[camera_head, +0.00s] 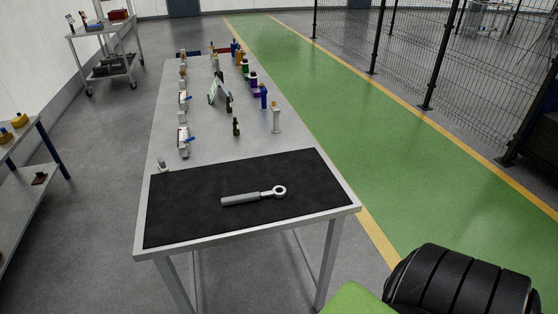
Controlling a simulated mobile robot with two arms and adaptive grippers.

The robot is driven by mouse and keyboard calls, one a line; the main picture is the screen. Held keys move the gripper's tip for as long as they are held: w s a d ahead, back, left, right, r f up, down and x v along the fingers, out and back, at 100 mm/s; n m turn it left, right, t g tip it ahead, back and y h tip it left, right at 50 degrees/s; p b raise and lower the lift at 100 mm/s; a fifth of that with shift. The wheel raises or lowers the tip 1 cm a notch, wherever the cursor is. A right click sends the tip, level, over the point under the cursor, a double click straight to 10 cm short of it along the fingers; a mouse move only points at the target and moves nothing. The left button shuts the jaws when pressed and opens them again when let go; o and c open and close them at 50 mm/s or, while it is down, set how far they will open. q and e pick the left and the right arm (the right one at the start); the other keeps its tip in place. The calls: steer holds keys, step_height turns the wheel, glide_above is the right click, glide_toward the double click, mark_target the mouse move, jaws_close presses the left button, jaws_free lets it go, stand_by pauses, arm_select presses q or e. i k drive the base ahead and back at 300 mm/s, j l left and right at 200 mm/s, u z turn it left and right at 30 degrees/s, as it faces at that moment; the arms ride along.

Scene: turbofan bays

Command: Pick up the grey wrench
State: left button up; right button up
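The grey wrench (252,196) lies flat on the black mat (190,225) at the near end of the long table (200,140). Its ring end points right and its thick handle points left. Nothing touches it except the mat. Neither of my grippers shows in the head view. A black ribbed part with a green piece shows at the bottom right; I cannot tell whether it is mine.
A cart (105,55) stands far left, a shelf (30,170) at left. A green walkway (370,150) and mesh fence (400,50) lie right.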

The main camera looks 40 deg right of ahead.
mark_target(246, 198)
steer(key=i+l+z, duration=0.1)
steer(key=z, duration=0.4)
steer(key=i+z, duration=0.25)
steer(key=z, duration=0.25)
steer(key=i+z, duration=0.2)
steer(key=z, duration=0.25)
steer(key=i+j, duration=0.1)
steer(key=i, duration=0.25)
steer(key=i+j, duration=0.15)
steer(key=i, duration=0.2)
steer(key=z, duration=0.9)
